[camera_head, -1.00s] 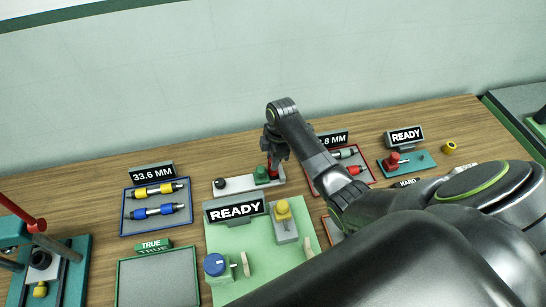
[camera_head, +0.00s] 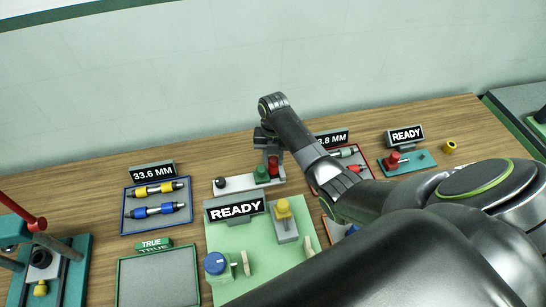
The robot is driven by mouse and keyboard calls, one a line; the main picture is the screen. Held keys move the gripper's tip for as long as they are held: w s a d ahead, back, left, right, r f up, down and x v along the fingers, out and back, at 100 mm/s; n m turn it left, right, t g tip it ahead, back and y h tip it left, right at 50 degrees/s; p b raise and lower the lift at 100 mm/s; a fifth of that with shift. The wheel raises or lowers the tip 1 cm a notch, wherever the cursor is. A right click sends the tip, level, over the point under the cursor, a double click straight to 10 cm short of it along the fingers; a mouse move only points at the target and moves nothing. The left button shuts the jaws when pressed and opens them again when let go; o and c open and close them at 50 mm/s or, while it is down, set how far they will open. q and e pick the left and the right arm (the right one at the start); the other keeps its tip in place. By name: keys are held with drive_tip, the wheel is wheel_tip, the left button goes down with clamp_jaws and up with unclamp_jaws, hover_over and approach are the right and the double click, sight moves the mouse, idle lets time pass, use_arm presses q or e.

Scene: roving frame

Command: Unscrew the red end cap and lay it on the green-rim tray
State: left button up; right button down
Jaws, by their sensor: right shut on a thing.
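A dark red upright piece (camera_head: 273,167), which looks like the red end cap, stands at the right end of a pale fixture (camera_head: 238,184) at the back middle. My right gripper (camera_head: 267,145) is over that end, shut, apparently on the red piece; the fingertips are small and dark, so the contact is not clear. The green-rim tray (camera_head: 157,281) lies at the front left, grey inside and empty where it shows, behind it a green sign reading TRUE (camera_head: 154,245). My left gripper is out of view.
A blue-rim tray (camera_head: 123,212) holds yellow and blue parts. A green mat (camera_head: 227,267) carries a blue knob and a yellow-topped block (camera_head: 285,221). A READY sign (camera_head: 235,208) stands between fixture and mat. A red-handled teal press (camera_head: 75,262) is at left. My right arm covers the front right.

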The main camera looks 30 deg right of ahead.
sight(272, 159)
drive_tip(key=c, duration=1)
unclamp_jaws()
drive_tip(key=shift+d, duration=0.1)
drive_tip(key=shift+r, duration=0.1)
drive_tip(key=shift+r, duration=1.5)
drive_tip(key=m, duration=0.5)
drive_tip(key=shift+m, duration=0.3)
drive_tip(key=m+t, duration=0.1)
drive_tip(key=m, duration=0.4)
drive_tip(key=shift+y, duration=0.3)
drive_tip(key=m, duration=0.6)
drive_tip(key=shift+t, duration=0.4)
drive_tip(key=m, duration=0.6)
drive_tip(key=shift+t, duration=0.3)
drive_tip(key=shift+f+b, duration=0.4)
drive_tip(key=shift+f, duration=1.25)
